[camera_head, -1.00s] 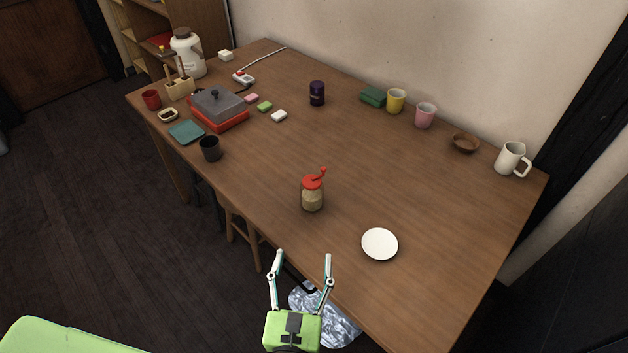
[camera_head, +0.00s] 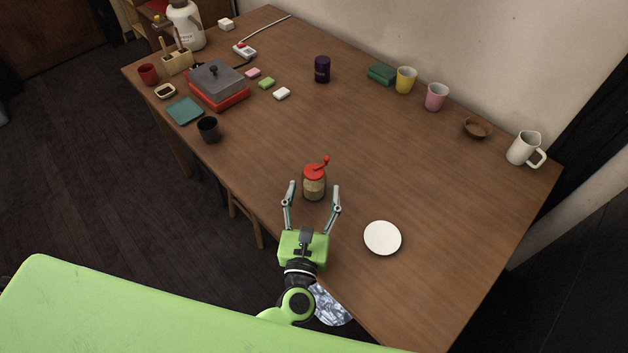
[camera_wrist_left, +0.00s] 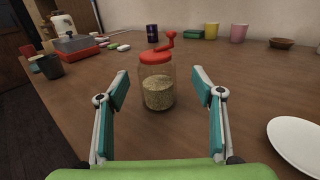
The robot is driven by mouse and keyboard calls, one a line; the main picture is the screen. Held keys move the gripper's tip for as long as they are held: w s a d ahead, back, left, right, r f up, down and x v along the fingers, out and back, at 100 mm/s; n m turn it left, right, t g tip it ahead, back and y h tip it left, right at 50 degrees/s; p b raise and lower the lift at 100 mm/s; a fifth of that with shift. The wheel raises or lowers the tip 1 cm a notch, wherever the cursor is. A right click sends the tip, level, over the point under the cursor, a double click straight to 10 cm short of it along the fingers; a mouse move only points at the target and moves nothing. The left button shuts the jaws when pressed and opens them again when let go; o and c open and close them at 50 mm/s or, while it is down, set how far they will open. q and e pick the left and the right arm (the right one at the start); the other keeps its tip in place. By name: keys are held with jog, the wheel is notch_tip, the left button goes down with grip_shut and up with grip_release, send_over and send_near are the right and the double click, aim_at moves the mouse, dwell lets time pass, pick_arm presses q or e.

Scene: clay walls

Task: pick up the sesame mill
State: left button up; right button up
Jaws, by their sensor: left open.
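The sesame mill (camera_head: 314,186) is a clear jar with a red lid and a red crank, part filled with pale seeds. It stands upright on the wooden table (camera_head: 400,180) near its front edge. My left gripper (camera_head: 313,186) is open, with its fingertips just in front of the mill, one toward each side. In the left wrist view the mill (camera_wrist_left: 158,88) stands centred beyond and between the two open fingers (camera_wrist_left: 160,85), with gaps on both sides. My right gripper is not in view.
A white plate (camera_head: 382,238) lies to the right of my left gripper. A black cup (camera_head: 208,130) and a red-based grill (camera_head: 218,88) stand to the left. Cups, a bowl (camera_head: 477,128) and a white mug (camera_head: 525,149) line the back. The table around the mill is clear.

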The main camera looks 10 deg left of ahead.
aim_at(314, 176)
pick_arm(q)
jog(key=w, duration=0.2)
jog(key=w+a+p, duration=0.1)
jog(key=w, duration=0.1)
jog(key=shift+w+r, duration=0.15)
jog(key=shift+w, duration=0.45)
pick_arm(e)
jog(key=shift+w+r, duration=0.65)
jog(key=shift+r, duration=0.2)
pick_arm(q)
jog(key=shift+s, duration=0.1)
jog(key=shift+c, duration=0.4)
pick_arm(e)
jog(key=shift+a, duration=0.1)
pick_arm(q)
grip_shut()
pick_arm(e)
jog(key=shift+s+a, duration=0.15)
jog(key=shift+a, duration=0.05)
